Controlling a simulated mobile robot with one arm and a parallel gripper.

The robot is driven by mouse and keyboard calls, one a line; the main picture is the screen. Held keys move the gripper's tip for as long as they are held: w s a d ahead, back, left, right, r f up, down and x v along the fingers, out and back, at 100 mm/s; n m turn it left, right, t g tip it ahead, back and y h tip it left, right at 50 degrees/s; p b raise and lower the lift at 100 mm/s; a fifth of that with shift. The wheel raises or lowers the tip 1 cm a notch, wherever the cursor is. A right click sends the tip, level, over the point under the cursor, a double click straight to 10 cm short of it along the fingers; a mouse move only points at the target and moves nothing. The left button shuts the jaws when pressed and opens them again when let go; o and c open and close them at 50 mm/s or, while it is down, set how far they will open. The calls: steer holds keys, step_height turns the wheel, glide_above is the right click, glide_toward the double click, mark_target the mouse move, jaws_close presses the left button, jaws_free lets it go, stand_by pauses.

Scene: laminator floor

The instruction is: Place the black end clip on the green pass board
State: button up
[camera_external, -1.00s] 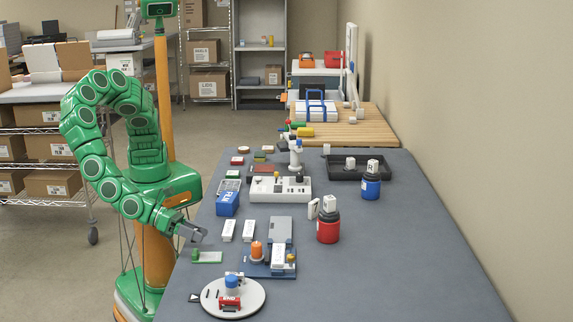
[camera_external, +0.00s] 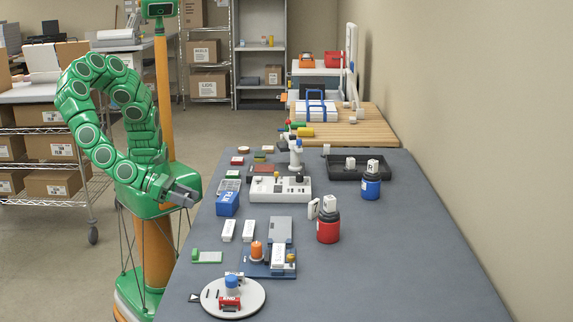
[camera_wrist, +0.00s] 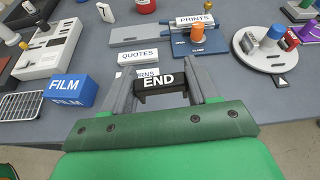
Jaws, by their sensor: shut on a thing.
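My gripper (camera_wrist: 164,88) is shut on the black end clip (camera_wrist: 158,80), which reads END in white letters and sits between the two grey fingers in the wrist view. In the external view my gripper (camera_external: 190,196) is raised at the table's left edge; the clip cannot be made out there. A small flat green board (camera_external: 209,257), apparently the pass board, lies on the left edge of the table, below my gripper in the picture. A darker green block stands at its left end. The board is not visible in the wrist view.
A blue FILM box (camera_external: 228,203) stands right of my gripper. White labelled blocks (camera_external: 249,231) lie right of the green board. A blue base (camera_external: 258,268) with an orange knob and a round turntable (camera_external: 251,304) stand nearer the camera. The table's right front is clear.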

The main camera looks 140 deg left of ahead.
steer(key=s+a, duration=0.1)
steer(key=s, duration=0.2)
glide_above(208, 257)
steer(key=s, duration=0.1)
steer(key=shift+m, duration=0.3)
step_height(208, 257, down, 8)
steer(key=shift+s+a, duration=0.1)
steer(key=shift+s, duration=0.05)
steer(key=shift+w+f, duration=0.6)
steer(key=shift+f, duration=1.65)
steer(key=shift+f, duration=0.1)
steer(key=o, duration=1.1)
